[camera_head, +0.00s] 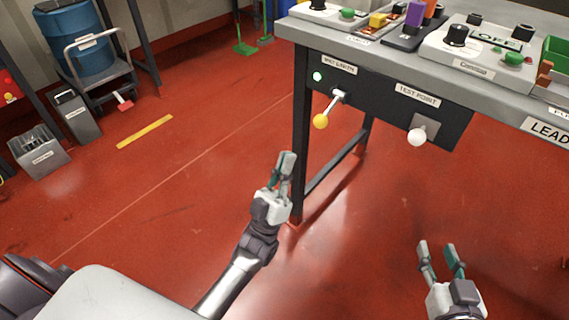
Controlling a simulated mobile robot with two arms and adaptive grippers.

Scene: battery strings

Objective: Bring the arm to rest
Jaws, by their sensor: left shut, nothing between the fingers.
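My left gripper (286,160) is in the middle of the view, in front of the workbench's left leg. It points up, its fingers are together, and it holds nothing. My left arm reaches up to it from the bottom edge. My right gripper (439,246) is at the lower right, below the bench front. Its two fingers stand apart with only red floor between them. Neither gripper appears to touch anything.
The workbench (400,57) has a dark panel (375,98) with a yellow-knobbed lever (320,121) and a white knob (417,137). Devices crowd its top. A blue barrel (77,40) on a cart, a bin (76,117) and a box (38,150) stand at left. Open red floor lies between.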

